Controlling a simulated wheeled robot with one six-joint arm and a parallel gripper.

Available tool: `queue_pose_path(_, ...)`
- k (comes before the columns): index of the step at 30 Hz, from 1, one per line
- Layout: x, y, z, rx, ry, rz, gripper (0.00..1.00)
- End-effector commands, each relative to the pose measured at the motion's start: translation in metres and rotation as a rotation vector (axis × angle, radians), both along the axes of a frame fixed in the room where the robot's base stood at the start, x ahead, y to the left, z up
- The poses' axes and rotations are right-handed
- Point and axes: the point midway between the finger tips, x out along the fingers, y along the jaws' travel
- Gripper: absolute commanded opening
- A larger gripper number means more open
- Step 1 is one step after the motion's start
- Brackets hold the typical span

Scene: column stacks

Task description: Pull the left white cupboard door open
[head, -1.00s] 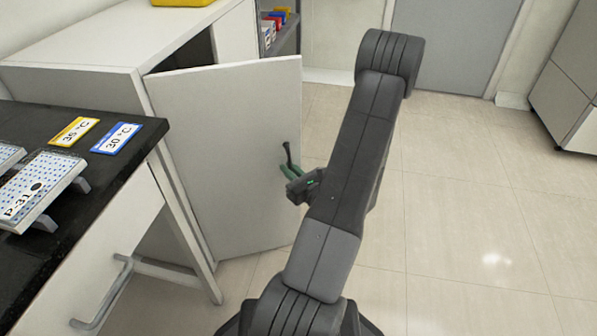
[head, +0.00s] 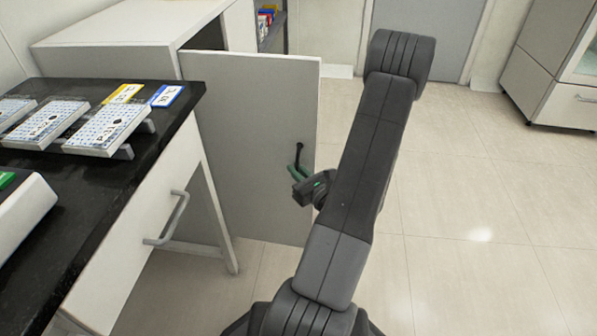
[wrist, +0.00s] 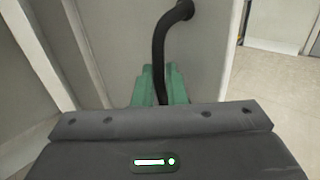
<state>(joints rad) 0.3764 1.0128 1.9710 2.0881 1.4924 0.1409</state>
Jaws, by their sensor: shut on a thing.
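The left white cupboard door (head: 250,120) stands swung open from the white cupboard (head: 125,30), with a dark gap behind its top edge. Its dark curved handle (head: 299,152) is near the door's free edge. My gripper (head: 297,171) has green fingers and is at the handle. In the wrist view, the green fingers (wrist: 160,88) are shut on the black handle (wrist: 160,45), which runs down between them. The lower end of the handle is hidden by the gripper body.
A black-topped bench (head: 150,185) with racks (head: 110,130) and a drawer handle stands at the left, close to the door. Open tiled floor (head: 470,200) lies to the right. A grey cabinet (head: 560,75) stands at the far right.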

Motion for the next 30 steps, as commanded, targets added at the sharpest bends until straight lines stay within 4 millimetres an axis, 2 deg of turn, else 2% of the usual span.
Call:
queue_pose_path(11,0.000,0.001,0.000,0.002,0.001,0.002,0.00)
queue_pose_path(12,0.000,0.001,0.000,0.002,0.001,0.002,0.13)
queue_pose_path(14,0.000,0.001,0.000,0.002,0.001,0.002,0.25)
queue_pose_path(15,0.000,0.001,0.000,0.001,0.001,0.002,0.27)
queue_pose_path(25,-0.002,-0.002,0.000,0.000,0.001,0.000,0.27)
queue_pose_path(30,-0.016,-0.013,0.001,0.000,0.003,-0.002,0.27)
